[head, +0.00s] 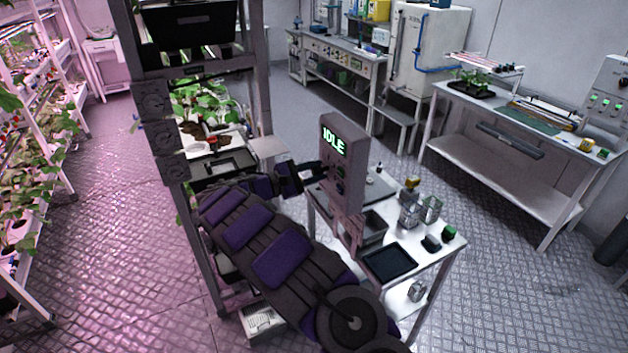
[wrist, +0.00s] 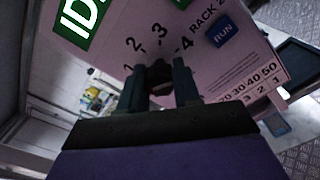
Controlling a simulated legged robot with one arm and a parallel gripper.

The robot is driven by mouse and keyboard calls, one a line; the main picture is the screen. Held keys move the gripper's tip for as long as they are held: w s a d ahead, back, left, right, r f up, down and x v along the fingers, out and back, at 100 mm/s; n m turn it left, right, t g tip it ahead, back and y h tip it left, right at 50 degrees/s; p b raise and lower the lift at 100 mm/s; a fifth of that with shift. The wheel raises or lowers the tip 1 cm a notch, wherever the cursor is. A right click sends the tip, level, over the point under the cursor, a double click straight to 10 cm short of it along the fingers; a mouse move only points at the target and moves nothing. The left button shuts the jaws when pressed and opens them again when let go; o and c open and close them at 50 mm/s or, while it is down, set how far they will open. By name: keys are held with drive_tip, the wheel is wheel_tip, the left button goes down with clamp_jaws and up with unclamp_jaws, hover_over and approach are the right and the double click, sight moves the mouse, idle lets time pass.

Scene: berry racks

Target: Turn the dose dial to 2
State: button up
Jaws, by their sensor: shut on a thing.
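The dose dial (wrist: 159,71) is a small dark knob on a pale panel, ringed by the printed numbers 1, 2, 3 and 4. My gripper (wrist: 158,80) is shut on the dial, one finger on each side. The fingers hide much of the knob, and I cannot tell which number it points to. In the head view the panel is the front of an upright control box (head: 351,187) with a green display (head: 333,142) reading IDLE. My gripper (head: 318,172) reaches the box from the left there, and the dial is too small to make out.
A blue RUN button (wrist: 222,33) sits close right of the dial, near the label RACK 2. The box stands at a white cart (head: 403,238) with a black tray (head: 389,262) and small glass containers. A dark rack post (head: 178,200) stands left of my arm.

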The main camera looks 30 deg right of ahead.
drive_tip(key=m+b, duration=0.6)
drive_tip(key=shift+f+m+b, duration=0.3)
drive_tip(key=m+b, duration=0.5)
drive_tip(key=shift+m, duration=0.3)
drive_tip(key=shift+b, duration=0.3)
drive_tip(key=o, duration=1.1)
drive_tip(key=shift+r, duration=0.1)
drive_tip(key=shift+c, duration=0.2)
drive_tip(key=shift+a+r, duration=0.1)
drive_tip(key=shift+a, duration=0.45)
drive_tip(key=a+p, duration=0.4)
drive_tip(key=a, duration=1.2)
drive_tip(key=shift+s+a, duration=0.2)
drive_tip(key=shift+s, duration=0.05)
